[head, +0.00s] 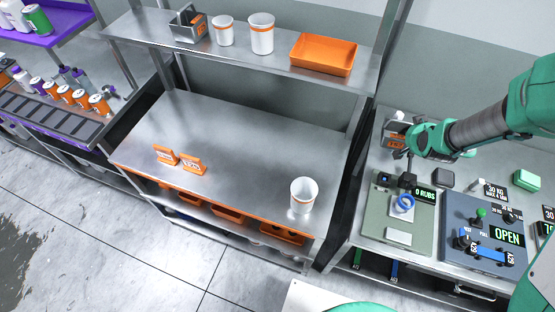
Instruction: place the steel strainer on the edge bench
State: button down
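I cannot pick out a steel strainer for certain in the head view. A steel bench (235,150) with an orange front edge stands in the middle; its label signs are too small to read, so I cannot confirm it is the edge bench. My gripper (402,157) is above the right-hand bench, apart from the middle bench. Its dark fingers are small and partly hidden, so I cannot tell whether they are open or hold anything.
A shelf above the middle bench holds cups and an orange tray (323,54). The middle bench top is mostly clear.

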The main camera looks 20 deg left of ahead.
jog(key=s+a+f+n+g+y, duration=0.1)
jog(key=s+a+f+n+y, duration=0.15)
jog(key=a, duration=0.75)
jog(key=s+a+f+n+g+y, duration=0.1)
jog(key=s+a+f+n+y, duration=0.2)
jog(key=a, duration=0.7)
jog(key=s+a+f+n+g+y, duration=0.15)
jog(key=s+a+n, duration=0.25)
jog(key=a, duration=0.6)
jog(key=s+a+f+n+g, duration=0.2)
jog(key=s+a, duration=0.3)
jog(key=s, duration=0.2)
jog(key=s+a+f+n+g+y, duration=0.1)
jog(key=s+a+f+n+g, duration=0.1)
jog(key=s+a, duration=0.4)
jog(key=s+a+f+n+g+y+p, duration=0.1)
jog(key=s+a+f+n+g, duration=0.1)
jog(key=s, duration=0.7)
jog(key=shift+s+a+f+n, duration=0.1)
jog(key=shift+a+f+n, duration=0.2)
jog(key=shift+a+n, duration=0.45)
jog(key=shift+s+a+f+n, duration=0.1)
jog(key=shift+a+f+n, duration=0.2)
jog(key=shift+a, duration=0.75)
jog(key=shift+w, duration=0.1)
